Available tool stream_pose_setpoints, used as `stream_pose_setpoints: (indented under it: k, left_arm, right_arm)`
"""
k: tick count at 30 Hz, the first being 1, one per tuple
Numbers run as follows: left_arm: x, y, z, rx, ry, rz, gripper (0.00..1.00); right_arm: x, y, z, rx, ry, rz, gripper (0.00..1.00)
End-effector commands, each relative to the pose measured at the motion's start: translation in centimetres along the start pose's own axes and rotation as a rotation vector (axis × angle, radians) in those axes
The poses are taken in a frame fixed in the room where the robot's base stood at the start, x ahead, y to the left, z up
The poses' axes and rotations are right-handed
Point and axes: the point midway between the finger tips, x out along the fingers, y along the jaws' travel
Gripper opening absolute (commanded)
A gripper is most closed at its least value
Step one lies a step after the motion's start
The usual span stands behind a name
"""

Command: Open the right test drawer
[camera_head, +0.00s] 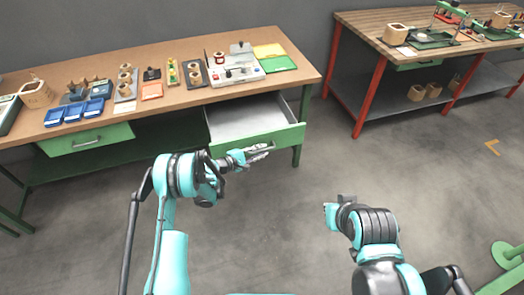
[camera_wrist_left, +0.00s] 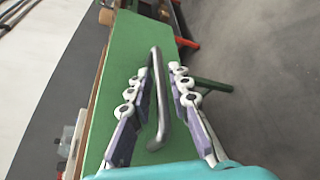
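The right test drawer (camera_head: 285,138) has a green front and stands pulled out of the brown-topped bench. Its pale grey inside shows empty in the head view. The drawer front also fills the middle of the left wrist view (camera_wrist_left: 125,50). My left gripper (camera_head: 266,149) is at the drawer front. In the left wrist view, the curved metal handle (camera_wrist_left: 156,80) lies between the two fingers of this gripper (camera_wrist_left: 158,72), with gaps visible on both sides. My right gripper (camera_head: 330,212) is over the open floor, away from the bench; its fingers do not show clearly.
The bench top (camera_head: 190,97) holds blue bins (camera_head: 75,112), coils, a test device (camera_head: 232,68) and green and yellow trays. A closed green drawer (camera_head: 85,140) is at the left. A red-legged bench (camera_head: 365,85) stands at the right. Floor between is clear.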

Motion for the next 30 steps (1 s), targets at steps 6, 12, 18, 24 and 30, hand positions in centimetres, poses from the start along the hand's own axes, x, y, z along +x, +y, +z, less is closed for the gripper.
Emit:
stream_pose_setpoints:
  k: [6, 12, 18, 24, 30]
  left_arm:
    - [-4.3, 0.1, -0.1, -0.002, 0.003, 0.002, 0.19]
    - [-8.5, 0.0, -0.1, -0.001, 0.003, 0.001, 0.19]
    - [-10.9, 0.0, -0.1, -0.001, 0.002, 0.001, 0.19]
    - [-11.4, 0.0, 0.0, -0.001, 0.000, 0.000, 0.19]
    - [-11.3, 0.0, 0.0, 0.000, 0.000, 0.000, 0.19]
  right_arm:
    - [0.0, 0.0, 0.0, 0.000, 0.000, 0.000, 0.00]
    - [0.0, 0.0, 0.0, 0.000, 0.000, 0.000, 0.00]
    - [0.0, 0.0, 0.0, 0.000, 0.000, 0.000, 0.00]
    - [0.0, 0.0, 0.0, 0.000, 0.000, 0.000, 0.00]
    - [0.0, 0.0, 0.0, 0.000, 0.000, 0.000, 0.00]
